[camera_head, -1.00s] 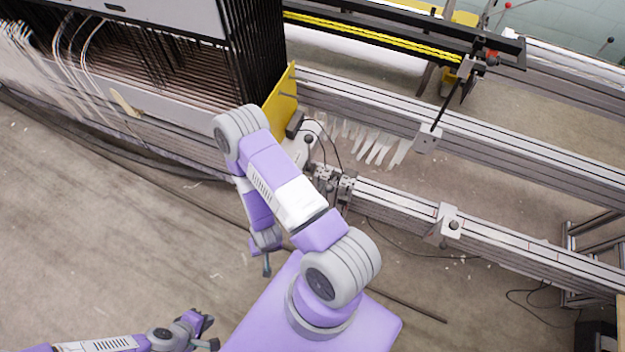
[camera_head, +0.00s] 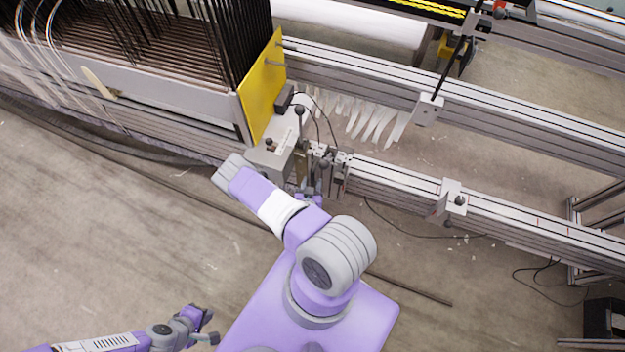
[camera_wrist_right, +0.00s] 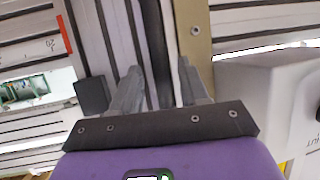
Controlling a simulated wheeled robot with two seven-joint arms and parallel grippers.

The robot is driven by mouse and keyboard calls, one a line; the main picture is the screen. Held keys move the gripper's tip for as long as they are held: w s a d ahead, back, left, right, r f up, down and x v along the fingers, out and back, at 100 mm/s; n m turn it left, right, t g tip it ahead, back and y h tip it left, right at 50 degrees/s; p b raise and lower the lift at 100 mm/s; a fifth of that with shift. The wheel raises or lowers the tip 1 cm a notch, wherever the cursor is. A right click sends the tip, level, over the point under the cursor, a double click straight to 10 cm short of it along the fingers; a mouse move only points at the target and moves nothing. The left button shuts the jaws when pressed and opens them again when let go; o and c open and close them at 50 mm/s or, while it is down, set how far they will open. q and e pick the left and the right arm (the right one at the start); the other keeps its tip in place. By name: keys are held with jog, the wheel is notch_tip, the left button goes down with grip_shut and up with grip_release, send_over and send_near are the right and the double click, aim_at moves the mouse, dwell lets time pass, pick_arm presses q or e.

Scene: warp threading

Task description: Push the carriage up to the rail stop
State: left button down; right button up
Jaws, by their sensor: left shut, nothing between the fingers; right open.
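The carriage (camera_head: 262,90), with its yellow end plate and a grey block with black knobs, sits on the rails at the upper left. A white bracket with a dark knob, seemingly the rail stop (camera_head: 451,198), is on the near rail to its right, with a gap between. My right gripper (camera_head: 310,190) is by the near rail beside the grey block, partly hidden by my arm. In the right wrist view the right gripper (camera_wrist_right: 158,88) is open, with dark and brass-coloured upright bars beyond its fingers; contact is unclear. My left gripper (camera_head: 207,327) is shut and empty at lower left.
Metal clamps (camera_head: 328,165) sit on the near rail just right of the grey block. Another white bracket (camera_head: 428,108) is on the far rail. Thin cables run by the rails. The near rail (camera_head: 395,183) looks clear between clamps and stop. Open floor lies in front.

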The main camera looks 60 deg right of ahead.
jog(key=shift+x, duration=1.2)
grip_shut()
